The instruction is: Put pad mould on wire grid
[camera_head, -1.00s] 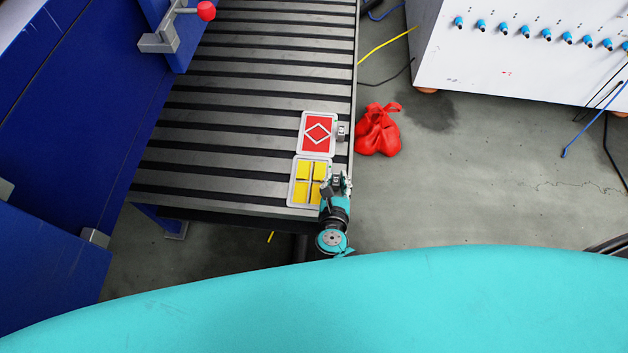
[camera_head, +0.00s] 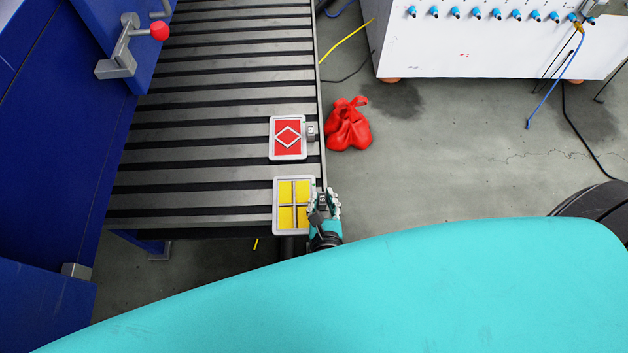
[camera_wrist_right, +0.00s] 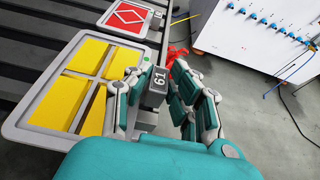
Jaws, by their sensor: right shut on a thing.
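A light grey mould with yellow pads, which I take to be the pad mould, shows in the head view (camera_head: 295,205) and the wrist view (camera_wrist_right: 75,82). It has a small dark numbered block (camera_wrist_right: 157,86) as a handle on its side. My right gripper (camera_head: 326,197) is shut on this block, one finger on each side, in the wrist view (camera_wrist_right: 156,90). The mould looks roughly level and a little above the near right corner of the slatted table; its exact height is unclear. No wire grid can be made out. My left gripper is not in view.
A red mould with a diamond outline (camera_head: 288,137) lies on the slatted table (camera_head: 200,190) just beyond. A red bag (camera_head: 348,125) lies on the floor right of the table. A white cabinet (camera_head: 480,45) stands at the back right. Blue machinery (camera_head: 60,130) stands left.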

